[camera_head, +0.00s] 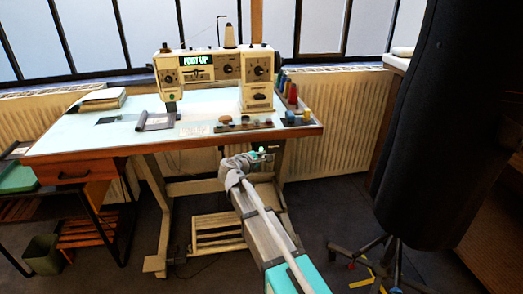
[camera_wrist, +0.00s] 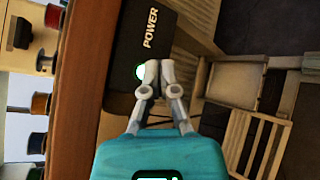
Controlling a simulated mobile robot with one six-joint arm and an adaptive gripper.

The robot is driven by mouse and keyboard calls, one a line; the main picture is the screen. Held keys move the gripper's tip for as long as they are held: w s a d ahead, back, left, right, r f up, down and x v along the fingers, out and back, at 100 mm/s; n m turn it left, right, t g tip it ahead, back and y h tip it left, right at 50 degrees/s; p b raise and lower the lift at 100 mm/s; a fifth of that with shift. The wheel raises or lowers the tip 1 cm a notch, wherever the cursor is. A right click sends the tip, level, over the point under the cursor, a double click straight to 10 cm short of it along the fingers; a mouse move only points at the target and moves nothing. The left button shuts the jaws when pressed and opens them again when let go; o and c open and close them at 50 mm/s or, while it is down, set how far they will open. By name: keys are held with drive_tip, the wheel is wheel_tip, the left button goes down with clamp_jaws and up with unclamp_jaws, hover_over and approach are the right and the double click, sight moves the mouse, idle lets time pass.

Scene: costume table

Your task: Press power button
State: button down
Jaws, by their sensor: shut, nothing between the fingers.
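The power button (camera_wrist: 140,72) is a small round button glowing green on a black box (camera_wrist: 138,45) marked POWER, in the wrist view. The box is mounted by the table's wooden edge. My gripper (camera_wrist: 159,69) is shut and empty. Its fingertips are right beside the button and partly cover its right side. I cannot tell whether they touch it. In the head view my gripper is under the table's front edge at the right, too small to make out clearly.
A sewing machine (camera_head: 215,72) with a lit display stands on the pale table (camera_head: 75,135). Thread spools (camera_head: 292,92) sit at the table's right. Table legs and a slatted pedal (camera_head: 217,232) are below. A black dress form (camera_head: 435,120) stands close on the right.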

drive_tip(key=s+d, duration=0.1)
drive_tip(key=s, duration=0.4)
drive_tip(key=shift+s+d, duration=0.3)
drive_tip(key=shift+s, duration=0.1)
idle(0.4)
drive_tip(key=shift+d, duration=0.15)
idle(1.3)
